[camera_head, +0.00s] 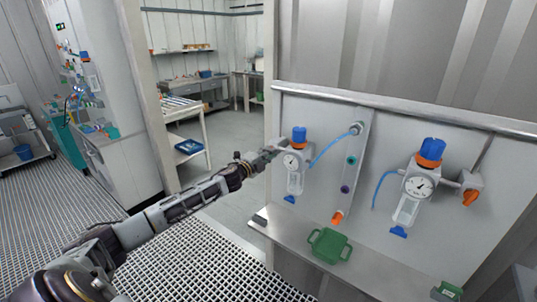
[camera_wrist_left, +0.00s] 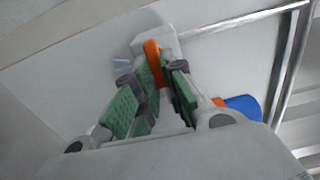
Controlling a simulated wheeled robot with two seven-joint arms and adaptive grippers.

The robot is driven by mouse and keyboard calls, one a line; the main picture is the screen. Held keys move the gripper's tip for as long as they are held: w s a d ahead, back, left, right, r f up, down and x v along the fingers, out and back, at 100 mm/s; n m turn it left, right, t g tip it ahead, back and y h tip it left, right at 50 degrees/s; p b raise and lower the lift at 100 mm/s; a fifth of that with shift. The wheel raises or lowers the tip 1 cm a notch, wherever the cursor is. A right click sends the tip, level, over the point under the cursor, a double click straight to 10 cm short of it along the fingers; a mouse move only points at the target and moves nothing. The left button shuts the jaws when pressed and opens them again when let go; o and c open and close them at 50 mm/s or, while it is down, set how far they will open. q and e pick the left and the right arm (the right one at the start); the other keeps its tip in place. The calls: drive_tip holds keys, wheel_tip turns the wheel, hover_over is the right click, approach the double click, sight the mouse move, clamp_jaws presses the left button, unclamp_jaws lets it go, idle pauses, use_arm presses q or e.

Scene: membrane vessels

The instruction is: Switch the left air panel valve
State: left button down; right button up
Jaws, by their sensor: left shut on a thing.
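The left air panel valve shows in the left wrist view as an orange handle (camera_wrist_left: 152,58) on a pale valve body (camera_wrist_left: 176,45). My left gripper (camera_wrist_left: 168,66) has its green-padded fingers on either side of the handle and is shut on it. In the head view my left gripper (camera_head: 270,153) reaches the left edge of the panel, beside the left regulator (camera_head: 295,172) with its blue knob (camera_head: 299,136). There the gripper hides the left valve handle. My right gripper is not in view.
On the panel's right is another regulator (camera_head: 415,187) with an orange-handled valve (camera_head: 469,188). A blue hose (camera_head: 330,150) runs from the left regulator. A green container (camera_head: 330,246) sits on the ledge (camera_head: 285,228) below. Grated floor (camera_head: 215,262) lies open in front.

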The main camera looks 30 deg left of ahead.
use_arm(q)
drive_tip(key=shift+f, duration=0.1)
drive_tip(key=c, duration=1.5)
unclamp_jaws()
drive_tip(key=shift+s, duration=0.15)
drive_tip(key=s, duration=1.1)
drive_tip(key=shift+s+a, duration=0.35)
drive_tip(key=shift+a, duration=0.1)
idle(0.8)
